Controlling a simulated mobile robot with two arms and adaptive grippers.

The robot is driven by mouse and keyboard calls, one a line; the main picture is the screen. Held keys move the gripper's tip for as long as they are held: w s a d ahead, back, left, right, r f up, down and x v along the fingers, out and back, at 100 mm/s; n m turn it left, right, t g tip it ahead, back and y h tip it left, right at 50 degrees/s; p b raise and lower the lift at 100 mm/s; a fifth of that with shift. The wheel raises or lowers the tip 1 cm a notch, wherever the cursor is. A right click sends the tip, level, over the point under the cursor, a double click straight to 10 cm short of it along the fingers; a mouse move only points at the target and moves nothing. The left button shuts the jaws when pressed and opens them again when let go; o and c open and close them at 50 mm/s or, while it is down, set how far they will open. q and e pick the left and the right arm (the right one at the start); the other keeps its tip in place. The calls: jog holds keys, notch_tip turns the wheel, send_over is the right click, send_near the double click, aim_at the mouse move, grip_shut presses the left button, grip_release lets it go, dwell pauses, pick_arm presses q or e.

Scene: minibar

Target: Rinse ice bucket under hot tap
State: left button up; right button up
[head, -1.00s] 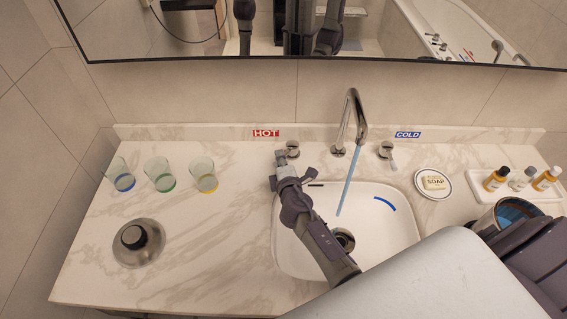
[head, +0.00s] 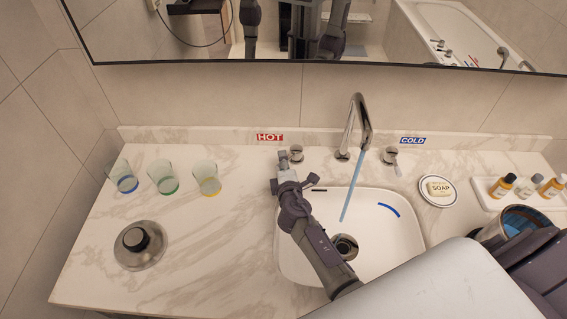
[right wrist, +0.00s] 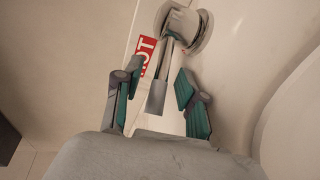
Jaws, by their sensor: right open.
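The hot tap handle (head: 296,154) stands behind the sink, below the red HOT label (head: 270,137). My right gripper (head: 292,177) is open just in front of it. In the right wrist view the tap's grey lever (right wrist: 157,97) lies between the spread fingers of this gripper (right wrist: 157,80), with gaps on both sides. Blue water (head: 351,188) runs from the spout (head: 361,125) into the sink. The ice bucket (head: 516,217), blue inside, is at the right, partly hidden by my arm. My left gripper is not in view.
The sink (head: 376,240) has a dark drain. The cold handle (head: 391,155) is right of the spout. Soap (head: 439,189) and small bottles (head: 525,187) stand further right.

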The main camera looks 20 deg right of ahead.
jog(key=shift+s, duration=0.1)
jog(key=v, duration=1.2)
